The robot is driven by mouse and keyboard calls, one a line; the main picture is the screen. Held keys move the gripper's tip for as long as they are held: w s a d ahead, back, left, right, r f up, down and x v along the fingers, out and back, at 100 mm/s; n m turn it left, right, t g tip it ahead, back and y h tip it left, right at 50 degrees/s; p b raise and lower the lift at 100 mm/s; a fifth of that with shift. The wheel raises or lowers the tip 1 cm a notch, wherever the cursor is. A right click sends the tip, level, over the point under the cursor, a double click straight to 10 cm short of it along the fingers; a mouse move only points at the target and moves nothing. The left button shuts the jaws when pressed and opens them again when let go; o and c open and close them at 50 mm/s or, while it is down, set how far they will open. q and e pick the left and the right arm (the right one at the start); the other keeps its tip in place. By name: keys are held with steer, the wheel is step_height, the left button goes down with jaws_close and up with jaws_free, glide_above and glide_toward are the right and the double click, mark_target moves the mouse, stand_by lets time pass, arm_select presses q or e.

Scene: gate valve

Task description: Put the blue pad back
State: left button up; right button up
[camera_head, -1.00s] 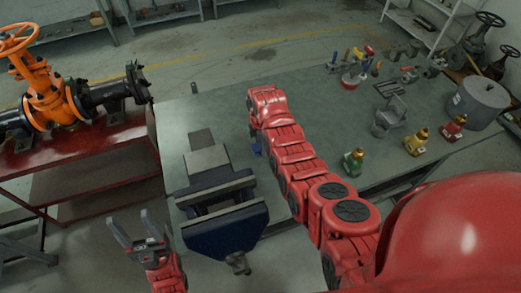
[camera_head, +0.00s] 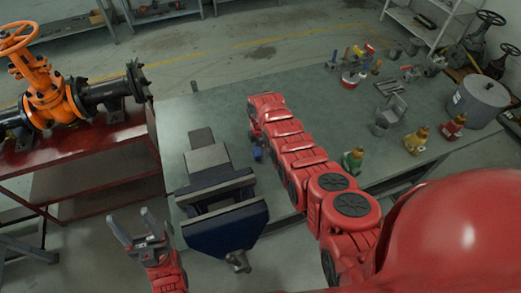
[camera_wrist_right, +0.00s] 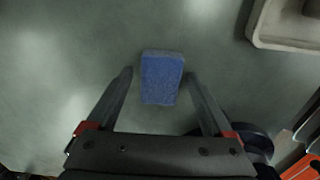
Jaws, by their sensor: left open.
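The blue pad (camera_wrist_right: 161,78) lies on the grey-green surface in the right wrist view. In the head view a small blue patch (camera_head: 257,154) shows on the bench beside the end of my right arm. My right gripper (camera_wrist_right: 160,73) is open, with one finger on each side of the pad and a gap showing on both sides. In the head view its fingers are mostly hidden by my arm. My left gripper (camera_head: 134,226) is open and empty, in front of the bench at the lower left.
A blue vise (camera_head: 222,205) stands on the bench's front edge, left of my right arm. Bottles (camera_head: 416,141), a grey pot (camera_head: 478,100) and small tools stand on the right of the bench. An orange valve (camera_head: 45,95) is on the red stand at left. The bench's back left is clear.

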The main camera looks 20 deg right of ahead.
mark_target(260, 150)
steer(key=shift+r+p, duration=0.3)
step_height(260, 150, up, 8)
steer(key=shift+w+f+b, duration=0.1)
steer(key=shift+f+b, duration=0.05)
steer(key=shift+b, duration=1.05)
step_height(260, 150, up, 4)
steer(key=shift+r+p, duration=0.1)
steer(key=shift+p, duration=0.6)
